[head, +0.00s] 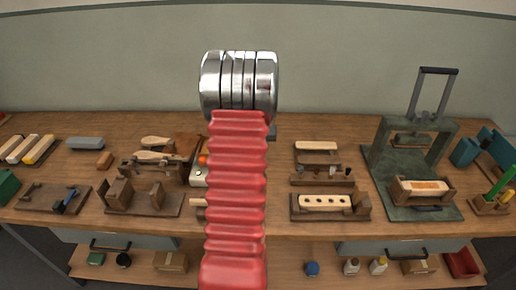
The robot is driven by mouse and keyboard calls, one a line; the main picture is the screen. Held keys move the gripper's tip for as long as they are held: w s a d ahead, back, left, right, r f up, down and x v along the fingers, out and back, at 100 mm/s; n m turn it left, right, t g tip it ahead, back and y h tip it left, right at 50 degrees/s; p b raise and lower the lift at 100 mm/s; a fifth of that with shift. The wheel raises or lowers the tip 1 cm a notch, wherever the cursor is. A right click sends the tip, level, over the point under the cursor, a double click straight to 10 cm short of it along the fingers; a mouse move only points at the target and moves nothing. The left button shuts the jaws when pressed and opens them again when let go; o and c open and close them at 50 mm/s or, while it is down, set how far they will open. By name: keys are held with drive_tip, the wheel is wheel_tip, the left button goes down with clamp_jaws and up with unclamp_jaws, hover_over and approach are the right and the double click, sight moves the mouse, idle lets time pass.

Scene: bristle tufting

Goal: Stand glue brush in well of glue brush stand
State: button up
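My red ribbed arm (236,200) with its metal joint fills the middle of the head view. My gripper is not visible; it is hidden behind the arm or outside the picture. I cannot pick out the glue brush or its stand for certain. A pale object (199,177) with an orange round part stands just left of my arm, partly covered by it. A wooden rack (322,181) right of my arm holds several small upright tools.
A green press (385,150) with a tall handle stands on the right of the bench. Wooden fixtures (145,200) and pale brush blocks (30,148) fill the left. Clear bench top (300,128) shows along the back. A lower shelf holds jars and boxes.

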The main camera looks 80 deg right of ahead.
drive_tip(key=shift+f, duration=0.65)
idle(0.8)
drive_tip(key=o, duration=1)
drive_tip(key=shift+o, duration=0.2)
drive_tip(key=o, duration=0.4)
drive_tip(key=shift+c, duration=0.2)
drive_tip(key=shift+r, duration=3.55)
